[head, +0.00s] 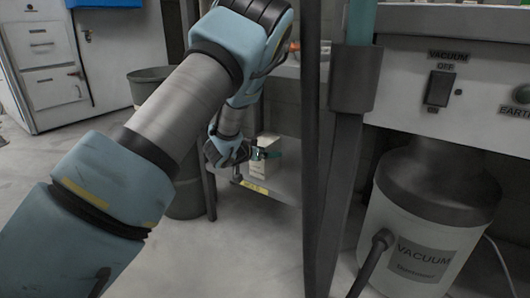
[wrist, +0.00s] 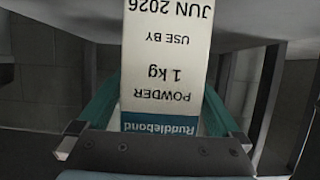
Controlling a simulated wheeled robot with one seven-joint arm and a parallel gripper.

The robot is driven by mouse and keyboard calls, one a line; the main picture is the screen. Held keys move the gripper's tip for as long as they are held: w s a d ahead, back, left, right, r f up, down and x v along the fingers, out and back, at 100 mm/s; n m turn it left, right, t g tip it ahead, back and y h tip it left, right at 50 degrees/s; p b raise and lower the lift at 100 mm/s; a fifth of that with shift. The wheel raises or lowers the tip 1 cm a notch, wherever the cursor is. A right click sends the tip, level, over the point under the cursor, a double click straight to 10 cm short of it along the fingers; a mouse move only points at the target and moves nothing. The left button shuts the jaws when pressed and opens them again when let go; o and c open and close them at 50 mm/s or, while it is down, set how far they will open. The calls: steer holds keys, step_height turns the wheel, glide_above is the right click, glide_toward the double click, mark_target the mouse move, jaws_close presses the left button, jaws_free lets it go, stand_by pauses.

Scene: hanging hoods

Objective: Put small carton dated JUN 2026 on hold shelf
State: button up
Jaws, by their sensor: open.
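A white carton (wrist: 165,65) with a teal band stands between my fingers in the wrist view. Its print appears upside down there: "JUN 2026", "USE BY", "1 kg", "POWDER", "Ruddleband". In the head view the pale carton (head: 258,168) stands upright on a low grey shelf (head: 284,187). A yellow label (head: 254,187) is on the shelf's front edge; its words are too small to read. My gripper (head: 266,154) is open at the carton. In the wrist view its teal fingers (wrist: 160,108) lie on either side of the carton. The carton's far side is hidden.
A dark grey post (head: 318,120) rises right of the shelf, close to my arm. A grey bin (head: 183,200) stands left of it. A vacuum canister (head: 425,220) with a hose is at the right. White drawers (head: 45,60) stand at the back left. The floor in front is clear.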

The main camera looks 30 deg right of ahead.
steer(key=p+v, duration=0.4)
steer(key=v, duration=0.8)
steer(key=w+a+r+n+t+y, duration=0.1)
steer(key=w+a+n+y, duration=0.2)
steer(key=a, duration=0.6)
steer(key=w+a+r+n+t+y, duration=0.1)
steer(key=w+a+n+y, duration=0.3)
steer(key=a, duration=0.6)
steer(key=s+a+r+n+g+y, duration=0.2)
steer(key=s+a+g, duration=0.1)
steer(key=s+a, duration=0.4)
steer(key=s+a+r+n+g+y, duration=0.1)
steer(key=s+a+g, duration=0.3)
steer(key=s+a, duration=0.4)
steer(key=s+n+y, duration=0.1)
steer(key=s, duration=0.4)
steer(key=shift+s+a+r+y, duration=0.15)
steer(key=shift+s+r+y, duration=0.15)
steer(key=shift+s+r, duration=0.1)
steer(key=shift+r, duration=0.15)
step_height(320, 180, up, 45)
steer(key=p, duration=4.5)
steer(key=shift+w, duration=0.1)
